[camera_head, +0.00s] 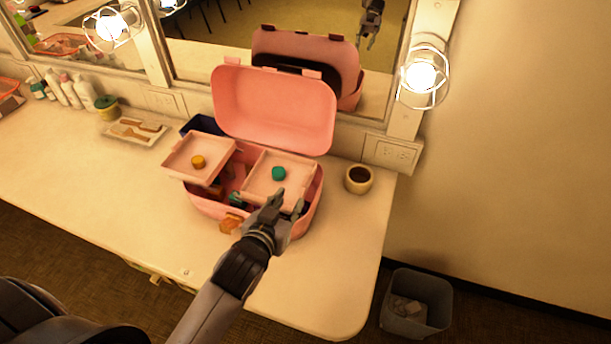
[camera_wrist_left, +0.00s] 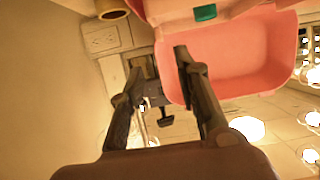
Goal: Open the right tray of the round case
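The pink round case (camera_head: 214,209) stands on the counter with its lid (camera_head: 275,108) raised. Its left tray (camera_head: 183,171), with an orange knob (camera_head: 198,161), sticks out past the case's left rim. The right tray (camera_head: 262,187), with a teal knob (camera_head: 278,173), sits over the right side of the case. The lid and teal knob (camera_wrist_left: 205,12) also show in the left wrist view. My left gripper (camera_head: 286,203) is at the front right of the right tray, fingers apart and empty; it covers part of that tray's front edge. Whether it touches the tray is unclear. My right gripper is not seen.
A small cup (camera_head: 358,179) stands right of the case. A dish with brushes (camera_head: 136,131), a jar (camera_head: 107,108) and bottles (camera_head: 71,91) are at left. The mirror (camera_head: 270,40) is close behind.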

